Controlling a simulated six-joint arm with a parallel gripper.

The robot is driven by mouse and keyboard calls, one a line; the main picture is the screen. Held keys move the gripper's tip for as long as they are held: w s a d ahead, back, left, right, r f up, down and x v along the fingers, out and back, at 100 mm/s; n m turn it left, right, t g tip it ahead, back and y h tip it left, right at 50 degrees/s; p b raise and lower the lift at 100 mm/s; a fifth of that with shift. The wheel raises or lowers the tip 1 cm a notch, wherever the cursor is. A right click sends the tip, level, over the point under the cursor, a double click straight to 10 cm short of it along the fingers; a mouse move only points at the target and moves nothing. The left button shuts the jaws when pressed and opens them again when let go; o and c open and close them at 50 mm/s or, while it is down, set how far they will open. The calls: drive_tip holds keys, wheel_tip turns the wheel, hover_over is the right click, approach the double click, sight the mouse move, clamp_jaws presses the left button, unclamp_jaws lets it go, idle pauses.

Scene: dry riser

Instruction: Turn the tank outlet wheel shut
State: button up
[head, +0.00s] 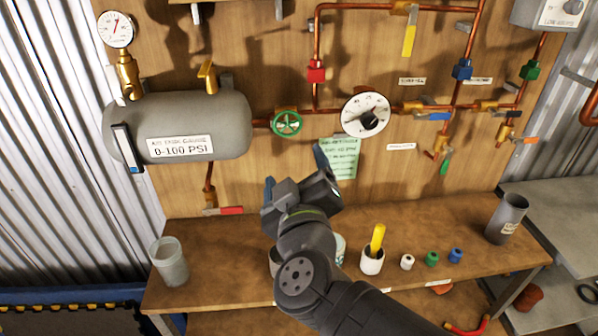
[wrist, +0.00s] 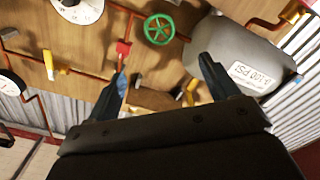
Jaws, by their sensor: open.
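The tank outlet wheel (head: 287,123) is a green spoked handwheel on the copper pipe just right of the grey tank (head: 235,122). In the wrist view the wheel (wrist: 159,29) shows at the top, left of the tank (wrist: 212,42). My gripper (head: 294,170) is open and empty, below the wheel in the head view. In the wrist view the two dark fingers (wrist: 163,68) are spread apart, with the wheel beyond their tips and roughly between them. The gripper is not seen touching the wheel. The whole wheel is visible in both views.
A white dial (head: 365,114) and a green paper note (head: 339,157) are right of the wheel. A red fitting (head: 316,72) sits above. The bench (head: 220,245) below holds a grey cup (head: 168,262), a white cup with a yellow handle (head: 372,261) and several small caps.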

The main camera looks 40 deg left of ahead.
sight(288, 125)
drive_tip(key=shift+s+d, duration=0.1)
idle(0.3)
drive_tip(key=w+a+n, duration=0.1)
drive_tip(key=w+a, duration=0.3)
drive_tip(key=w+a+n, duration=0.2)
drive_tip(key=w+a, duration=0.2)
drive_tip(key=w+a+n, duration=0.1)
drive_tip(key=w+a, duration=0.4)
drive_tip(key=shift+w+f, duration=0.1)
idle(0.7)
drive_tip(key=c, duration=1)
drive_tip(key=shift+o, duration=0.2)
drive_tip(key=shift+m, duration=2.2)
